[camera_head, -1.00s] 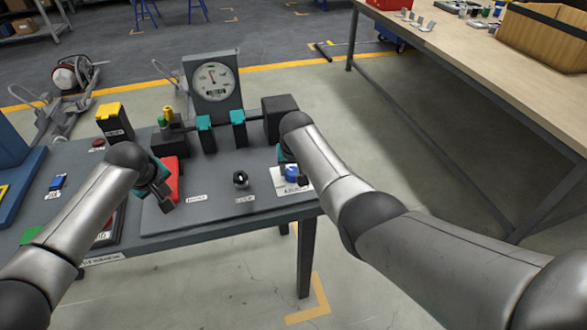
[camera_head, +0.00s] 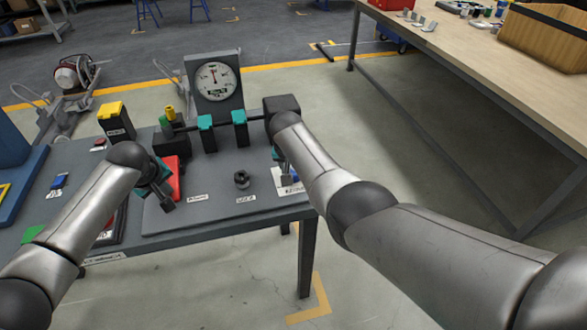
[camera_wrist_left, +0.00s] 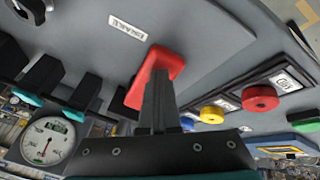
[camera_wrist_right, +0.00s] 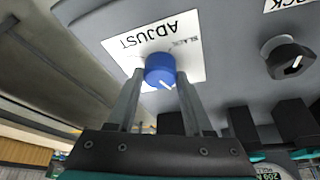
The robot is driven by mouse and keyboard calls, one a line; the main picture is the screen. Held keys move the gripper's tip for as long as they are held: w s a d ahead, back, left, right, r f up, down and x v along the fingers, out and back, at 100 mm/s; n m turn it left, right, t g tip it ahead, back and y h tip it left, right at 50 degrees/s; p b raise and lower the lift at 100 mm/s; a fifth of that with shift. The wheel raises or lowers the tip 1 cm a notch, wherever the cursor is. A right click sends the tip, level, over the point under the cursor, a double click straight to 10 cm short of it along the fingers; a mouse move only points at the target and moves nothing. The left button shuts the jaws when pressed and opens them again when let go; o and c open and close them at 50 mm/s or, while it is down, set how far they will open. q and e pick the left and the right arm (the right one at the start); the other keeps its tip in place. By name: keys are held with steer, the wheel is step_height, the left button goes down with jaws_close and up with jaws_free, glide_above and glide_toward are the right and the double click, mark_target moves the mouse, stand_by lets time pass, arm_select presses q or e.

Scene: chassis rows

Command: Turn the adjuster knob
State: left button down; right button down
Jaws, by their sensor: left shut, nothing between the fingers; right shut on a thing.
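The blue adjuster knob (camera_wrist_right: 160,70) sits on a white plate (camera_wrist_right: 185,35) lettered ADJUST in the right wrist view. A white mark on its face points to the lower right. My right gripper (camera_wrist_right: 159,78) is shut on the knob, one finger on each side. In the head view my right gripper (camera_head: 287,178) is at the panel's right end and mostly covers the knob. My left gripper (camera_head: 166,202) is shut and empty by the red handle (camera_head: 174,179). In the left wrist view its fingers (camera_wrist_left: 158,85) overlap the red handle (camera_wrist_left: 150,72); I cannot tell whether they touch.
A black knob (camera_head: 241,179) stands on the panel left of the adjuster. A round gauge (camera_head: 216,80) stands behind, its needle pointing about straight up. Teal-topped clamps (camera_head: 239,128) hold a dark bar. The wooden bench (camera_head: 470,60) is off to the right.

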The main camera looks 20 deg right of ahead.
steer(key=shift+c, duration=1.5)
jaws_free()
steer(key=v, duration=1.2)
steer(key=shift+r, duration=2.55)
